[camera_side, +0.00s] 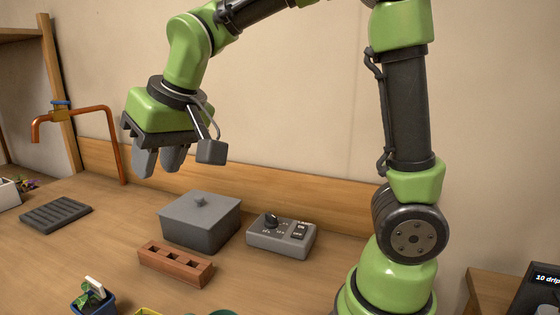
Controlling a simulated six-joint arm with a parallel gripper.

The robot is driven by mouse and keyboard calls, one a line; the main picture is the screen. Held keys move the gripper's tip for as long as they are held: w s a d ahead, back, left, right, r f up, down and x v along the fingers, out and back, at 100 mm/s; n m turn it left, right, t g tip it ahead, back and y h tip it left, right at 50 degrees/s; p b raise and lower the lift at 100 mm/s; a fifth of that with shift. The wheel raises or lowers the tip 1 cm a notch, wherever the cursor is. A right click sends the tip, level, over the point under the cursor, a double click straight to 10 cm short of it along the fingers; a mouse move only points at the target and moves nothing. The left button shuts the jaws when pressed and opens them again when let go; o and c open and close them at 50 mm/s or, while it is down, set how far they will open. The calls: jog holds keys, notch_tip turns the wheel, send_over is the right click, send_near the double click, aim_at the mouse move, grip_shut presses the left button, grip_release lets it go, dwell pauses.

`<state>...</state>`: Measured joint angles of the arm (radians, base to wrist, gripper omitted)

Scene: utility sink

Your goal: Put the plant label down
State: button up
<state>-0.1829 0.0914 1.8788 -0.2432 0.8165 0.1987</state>
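A small white tag (94,284), which looks like the plant label, stands tilted in a blue pot (98,306) with green leaves at the bottom left. The picture's lower edge cuts the pot off. My gripper (158,162) hangs fingers-down, high above the bench and well above and behind the pot. Its two grey fingers stand apart with a gap between them, and I see nothing held there.
A grey lidded box (200,222), a brick with holes (175,264) and a grey control box (281,236) stand mid-bench. A dark ribbed tray (56,213) lies left, near a copper tap (108,140). Yellow and green items are cut off at the bottom.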

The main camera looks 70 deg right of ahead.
jog(key=s+d+r+m+t+y, duration=0.1)
jog(key=s+d, duration=0.1)
jog(key=s, duration=1.5)
jog(key=shift+d+m+t, duration=0.3)
jog(key=shift+d+t, duration=0.1)
